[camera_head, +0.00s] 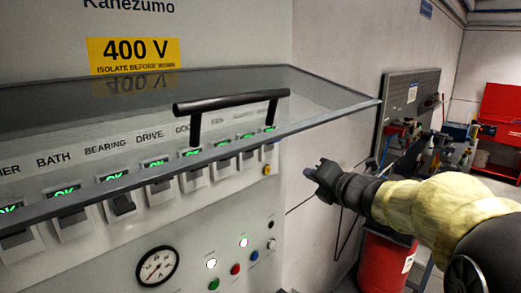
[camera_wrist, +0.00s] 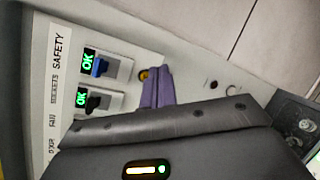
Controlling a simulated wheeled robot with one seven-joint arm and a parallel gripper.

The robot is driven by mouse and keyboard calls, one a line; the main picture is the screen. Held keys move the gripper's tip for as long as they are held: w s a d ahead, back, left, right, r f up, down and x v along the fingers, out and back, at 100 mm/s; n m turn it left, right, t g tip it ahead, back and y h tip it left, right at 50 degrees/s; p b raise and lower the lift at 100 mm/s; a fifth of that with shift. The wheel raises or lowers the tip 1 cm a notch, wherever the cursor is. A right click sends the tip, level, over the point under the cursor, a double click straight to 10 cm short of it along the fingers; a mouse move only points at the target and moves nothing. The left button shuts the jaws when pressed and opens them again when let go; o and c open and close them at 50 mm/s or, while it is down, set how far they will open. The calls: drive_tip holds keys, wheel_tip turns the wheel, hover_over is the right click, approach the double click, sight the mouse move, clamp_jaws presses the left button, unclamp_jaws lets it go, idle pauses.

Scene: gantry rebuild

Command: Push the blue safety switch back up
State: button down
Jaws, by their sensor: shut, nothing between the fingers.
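The blue safety switch (camera_wrist: 100,67) is on the panel under the SAFETY label in the wrist view. The small display (camera_wrist: 88,62) above it glows green and reads OK. Its lever sits much like that of the black switch (camera_wrist: 93,102) beside it. In the head view its plate is at the far right end of the row, too small to judge the lever. My gripper (camera_wrist: 157,88) is shut and empty, its fingers in front of the panel, apart from the switch and below it along the panel. In the head view my gripper (camera_head: 312,174) is right of the cabinet's edge.
A raised clear cover (camera_head: 330,92) with a black handle (camera_head: 232,101) overhangs the switch row. A yellow button (camera_head: 266,169) sits below the last switch. A pressure gauge (camera_head: 157,266) and lit buttons are lower down. A red bin (camera_head: 385,264) stands right.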

drive_tip(key=s+d+f+m+g+h, duration=0.2)
drive_tip(key=s+f+m+h, duration=0.2)
drive_tip(key=f+m, duration=0.45)
drive_tip(key=s+d+f+m+g+h, duration=0.2)
drive_tip(key=s+f+m+h, duration=0.1)
drive_tip(key=f+m, duration=0.6)
drive_tip(key=s+a+f+m+g, duration=0.1)
drive_tip(key=s+f+m+g, duration=0.3)
drive_tip(key=s, duration=0.5)
drive_tip(key=s+a+f+m+g, duration=0.1)
drive_tip(key=s+f+m+g, duration=0.2)
drive_tip(key=s+f+m, duration=0.3)
drive_tip(key=s+m, duration=0.2)
drive_tip(key=m, duration=0.1)
drive_tip(key=shift+s+a+f+g, duration=0.15)
drive_tip(key=shift+s+f+g, duration=0.2)
drive_tip(key=shift+g, duration=0.05)
